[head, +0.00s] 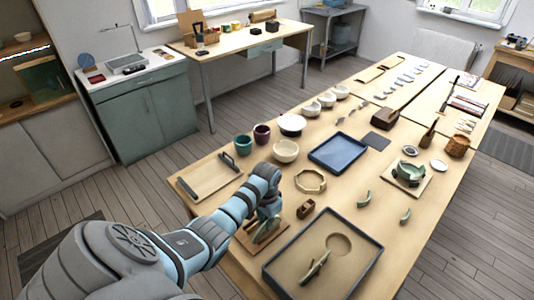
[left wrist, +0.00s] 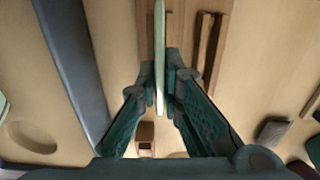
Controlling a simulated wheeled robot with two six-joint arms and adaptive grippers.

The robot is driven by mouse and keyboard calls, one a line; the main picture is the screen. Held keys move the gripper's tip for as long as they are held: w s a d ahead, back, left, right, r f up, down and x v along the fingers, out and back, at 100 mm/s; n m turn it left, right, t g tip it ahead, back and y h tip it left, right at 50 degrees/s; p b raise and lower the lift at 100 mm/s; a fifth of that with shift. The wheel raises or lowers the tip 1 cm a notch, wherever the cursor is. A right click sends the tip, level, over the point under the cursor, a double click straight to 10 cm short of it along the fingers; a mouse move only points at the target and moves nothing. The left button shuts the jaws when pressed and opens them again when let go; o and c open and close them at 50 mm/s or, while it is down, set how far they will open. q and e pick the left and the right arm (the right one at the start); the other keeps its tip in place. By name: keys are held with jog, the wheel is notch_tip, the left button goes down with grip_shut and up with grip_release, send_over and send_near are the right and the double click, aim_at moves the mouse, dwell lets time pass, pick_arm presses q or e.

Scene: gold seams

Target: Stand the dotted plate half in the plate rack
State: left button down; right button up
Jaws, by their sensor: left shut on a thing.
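My left gripper (head: 268,210) is shut on a pale green plate half (head: 266,231), low at the near side of the table. In the left wrist view the plate half (left wrist: 159,55) shows edge-on as a thin upright strip between the fingers (left wrist: 164,88); its dots cannot be made out there. The plate rack (head: 247,239) is a brown wooden base under the gripper, with a raised dark bar (left wrist: 207,45) to the right of the plate in the wrist view. Whether the plate's lower edge touches the rack is hidden. My right gripper is not in view.
A dark-rimmed tray (head: 375,252) with a round hollow lies close to the right of the rack. A small wooden block (head: 305,210) and an octagonal frame (head: 310,181) stand just beyond. A wooden board (head: 207,180) lies at the left. Bowls (head: 286,151) stand farther back.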

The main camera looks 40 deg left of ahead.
pick_arm(q)
jog(key=shift+f+b, duration=0.35)
jog(key=shift+f, duration=0.45)
dwell(0.8)
jog(key=c, duration=1.2)
grip_release()
jog(key=shift+r+p, duration=0.3)
jog(key=shift+r, duration=2.7)
jog(key=shift+d, duration=0.1)
